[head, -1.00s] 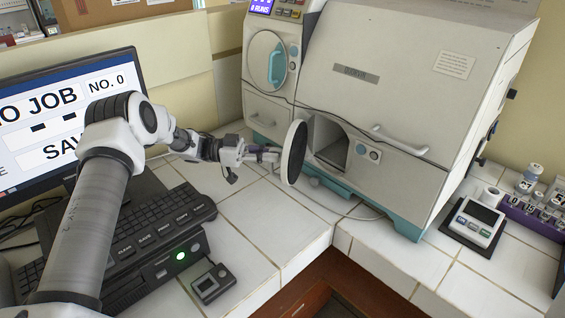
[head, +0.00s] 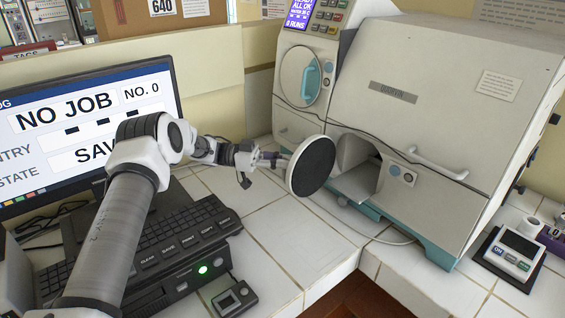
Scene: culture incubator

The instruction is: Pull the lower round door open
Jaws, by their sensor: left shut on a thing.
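The lower round door (head: 312,167) of the incubator (head: 440,110) is swung open, and its dark inner face shows. Behind it is the open lower compartment (head: 357,180) with a grey inner wall. My left gripper (head: 276,159) is at the door's left, outer side, shut on the door's handle, which is mostly hidden behind the gripper and the disc. The upper round door (head: 301,75) with a teal handle is shut. My right gripper is not in view.
A monitor (head: 90,118), a keyboard (head: 165,240) and a small black device (head: 234,298) stand on the left. A scale (head: 513,252) is at the right. A loose cable crosses the incubator front. Tiles below the door are clear.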

